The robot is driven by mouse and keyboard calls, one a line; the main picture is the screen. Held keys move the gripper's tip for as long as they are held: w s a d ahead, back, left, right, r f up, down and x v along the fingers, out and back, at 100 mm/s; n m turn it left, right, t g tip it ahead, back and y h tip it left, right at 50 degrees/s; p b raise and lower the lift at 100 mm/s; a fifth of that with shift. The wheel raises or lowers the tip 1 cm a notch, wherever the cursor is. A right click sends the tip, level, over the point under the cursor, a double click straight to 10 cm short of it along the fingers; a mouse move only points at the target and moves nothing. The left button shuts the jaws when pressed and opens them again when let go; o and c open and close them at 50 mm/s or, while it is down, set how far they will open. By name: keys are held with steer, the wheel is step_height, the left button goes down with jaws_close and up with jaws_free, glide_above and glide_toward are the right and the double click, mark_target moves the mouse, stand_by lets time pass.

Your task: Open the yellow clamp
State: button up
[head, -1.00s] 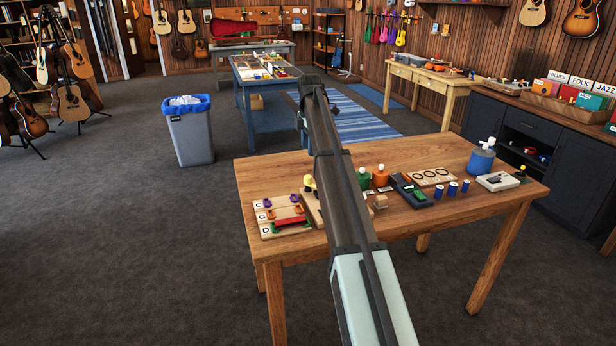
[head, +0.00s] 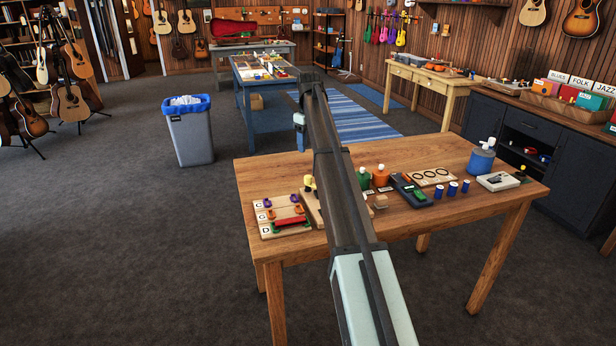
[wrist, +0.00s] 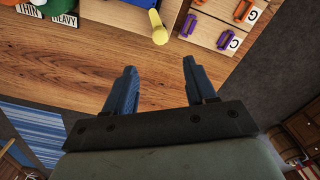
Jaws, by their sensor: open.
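The yellow clamp (head: 309,182) stands at the left part of the wooden table, on a wooden board (head: 311,208) mostly hidden behind my arm. In the wrist view its yellow handle (wrist: 158,27) appears as a round-ended rod near the top edge. My gripper (wrist: 157,68) is open and empty, its two dark fingers pointing toward the table. The yellow handle lies beyond the fingertips, roughly in line with the space between them and apart from them. The clamp's base is mostly out of the wrist view.
A board with purple, orange and red pieces (head: 262,229) lies left of the clamp. Green (head: 363,178) and orange (head: 381,176) bottles, a dark device (head: 410,190) and a small wooden block (head: 380,202) are to the right. The table's front edge (head: 430,228) is mostly clear.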

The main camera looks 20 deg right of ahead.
mark_target(308, 177)
step_height(308, 177, down, 13)
steer(key=shift+f, duration=0.15)
stand_by(0.4)
steer(key=shift+c, duration=0.2)
jaws_close()
stand_by(0.4)
